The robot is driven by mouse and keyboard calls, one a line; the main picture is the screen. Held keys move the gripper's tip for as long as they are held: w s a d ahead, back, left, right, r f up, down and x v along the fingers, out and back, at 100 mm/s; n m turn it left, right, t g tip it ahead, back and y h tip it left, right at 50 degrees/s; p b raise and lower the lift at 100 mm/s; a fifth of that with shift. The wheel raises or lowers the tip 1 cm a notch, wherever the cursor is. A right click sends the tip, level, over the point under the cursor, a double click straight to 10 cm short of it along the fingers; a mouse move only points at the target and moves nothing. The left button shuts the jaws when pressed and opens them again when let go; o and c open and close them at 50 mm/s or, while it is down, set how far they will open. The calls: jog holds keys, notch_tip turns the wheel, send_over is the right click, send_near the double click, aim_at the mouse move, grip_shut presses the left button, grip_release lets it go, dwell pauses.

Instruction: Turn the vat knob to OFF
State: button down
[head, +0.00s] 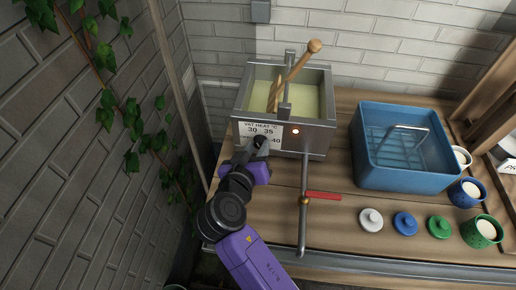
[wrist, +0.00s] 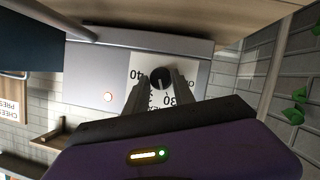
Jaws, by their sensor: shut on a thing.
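The vat (head: 314,142) is a grey metal box holding pale yellow liquid, standing on the wooden bench. Its white heat dial plate (head: 272,130) reads 30, 35 and 40; the rest is covered by my gripper. My gripper (head: 259,145) is at the plate, shut on the black vat knob. In the wrist view the knob (wrist: 162,74) sits between the two fingers of my gripper (wrist: 161,84), in front of the plate. A pale pointer mark shows on the knob, but the setting it points to is unclear. A small lamp (head: 296,131) beside the plate is lit.
A wooden-handled stirrer (head: 301,62) stands in the vat. A pipe with a red lever (head: 323,196) runs down in front. A blue basin (head: 405,178), several coloured lids and cups are to the right. An ivy-covered brick wall (head: 60,170) is close on the left.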

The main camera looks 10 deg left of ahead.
jog(key=n+h, duration=0.1)
jog(key=n+b, duration=0.1)
jog(key=shift+a+f+n+h, duration=0.2)
jog(key=shift+n+h, duration=0.1)
jog(key=shift+h, duration=0.1)
jog(key=n+t+h+b, duration=0.1)
jog(key=n, duration=0.1)
jog(key=shift+f+n, duration=0.15)
jog(key=shift+n, duration=0.25)
jog(key=n+t+h, duration=0.1)
jog(key=n, duration=0.1)
jog(key=n+h+b, duration=0.1)
jog(key=n, duration=0.2)
jog(key=shift+f+t, duration=0.15)
jog(key=shift+t, duration=0.25)
jog(key=c, duration=1.1)
grip_release()
jog(key=shift+a, duration=0.1)
jog(key=b+v, duration=0.1)
jog(key=v, duration=0.6)
jog(key=shift+s+a, duration=0.2)
jog(key=shift+s, duration=0.15)
